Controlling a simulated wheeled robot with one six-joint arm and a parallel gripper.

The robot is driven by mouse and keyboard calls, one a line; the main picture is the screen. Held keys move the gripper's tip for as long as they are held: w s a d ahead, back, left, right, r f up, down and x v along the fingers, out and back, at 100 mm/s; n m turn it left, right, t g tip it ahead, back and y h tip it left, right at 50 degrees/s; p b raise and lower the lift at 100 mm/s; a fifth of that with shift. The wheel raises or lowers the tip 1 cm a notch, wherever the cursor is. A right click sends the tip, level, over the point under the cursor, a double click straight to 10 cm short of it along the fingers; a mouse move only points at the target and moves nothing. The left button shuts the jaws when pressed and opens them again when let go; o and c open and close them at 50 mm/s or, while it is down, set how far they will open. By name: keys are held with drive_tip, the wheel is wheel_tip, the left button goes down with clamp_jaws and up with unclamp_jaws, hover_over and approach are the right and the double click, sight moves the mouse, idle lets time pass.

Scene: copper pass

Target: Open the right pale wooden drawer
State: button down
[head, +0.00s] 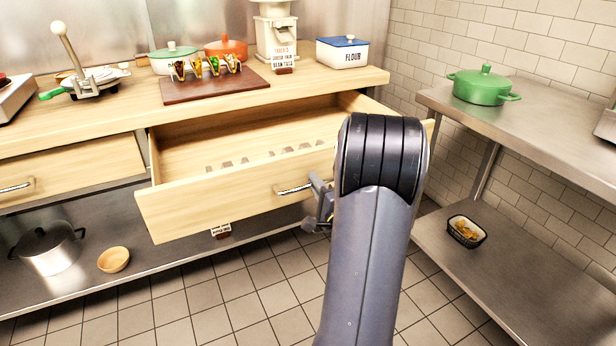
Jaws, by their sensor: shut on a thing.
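The right pale wooden drawer (225,205) stands pulled out from under the wooden counter, with its inside showing. Its bar handle (290,190) is on the front panel, and the handle's right part is hidden. My gripper (314,188) is at the right part of the handle and shut on it. My arm covers the right end of the drawer front and part of the gripper. The left pale wooden drawer (75,168) is shut.
The counter (120,115) holds a taco board (215,86), a flour tin (342,54), pots and a press. A pot (45,250) and a wooden bowl (114,260) stand on the lower shelf. A steel table (540,115) with a green pot (483,87) stands right. Tiled floor lies below the drawer.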

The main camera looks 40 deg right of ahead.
drive_tip(key=shift+r+v, duration=0.2)
drive_tip(key=shift+v, duration=0.9)
drive_tip(key=shift+r+v, duration=0.2)
drive_tip(key=shift+v, duration=0.9)
drive_tip(key=shift+s, duration=0.1)
drive_tip(key=c, duration=1.8)
unclamp_jaws()
drive_tip(key=shift+c, duration=0.2)
drive_tip(key=v, duration=1)
drive_tip(key=shift+s, duration=0.4)
drive_tip(key=shift+w+f, duration=0.1)
drive_tip(key=x, duration=1.1)
